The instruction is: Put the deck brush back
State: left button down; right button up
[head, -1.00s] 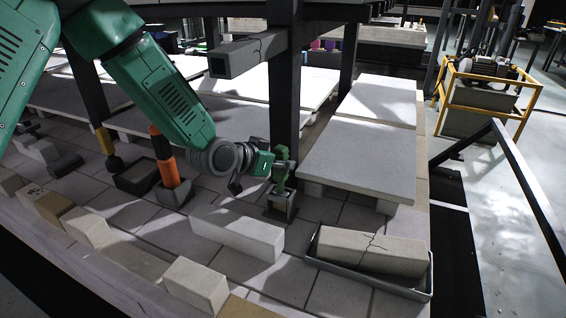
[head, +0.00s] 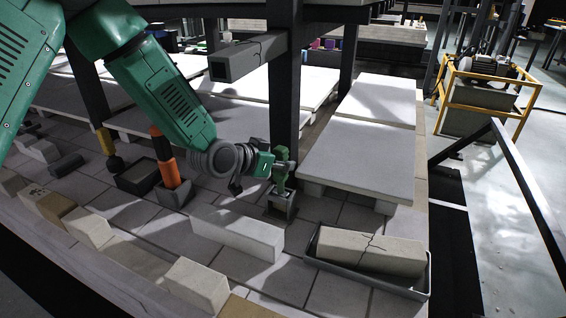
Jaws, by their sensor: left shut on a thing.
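My left gripper (head: 271,165) is shut on the green handle of what looks like the deck brush (head: 283,170). The brush is upright, with its lower end at a small grey square holder (head: 281,208) on the tiled deck. Whether it rests on the holder's bottom is hidden. The gripper comes at the handle from the left, above the holder. My right gripper is not in view.
An orange-and-black tool (head: 167,160) stands in another grey holder to the left. A dark post (head: 285,100) rises close behind the brush. Pale blocks (head: 236,232) and a tray (head: 425,292) with a cracked block (head: 370,250) lie in front. Pale slabs (head: 360,155) stand right.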

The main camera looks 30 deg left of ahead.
pick_arm(q)
jog(key=shift+f+b, duration=0.35)
jog(key=shift+f, duration=0.3)
dwell(0.6)
jog(key=c, duration=1.2)
grip_release()
jog(key=shift+s+r, duration=0.1)
jog(key=p+v, duration=0.5)
jog(key=v, duration=0.2)
jog(key=shift+s+a+r, duration=0.1)
jog(key=shift+s+r, duration=0.05)
jog(key=shift+s, duration=0.2)
dwell(0.3)
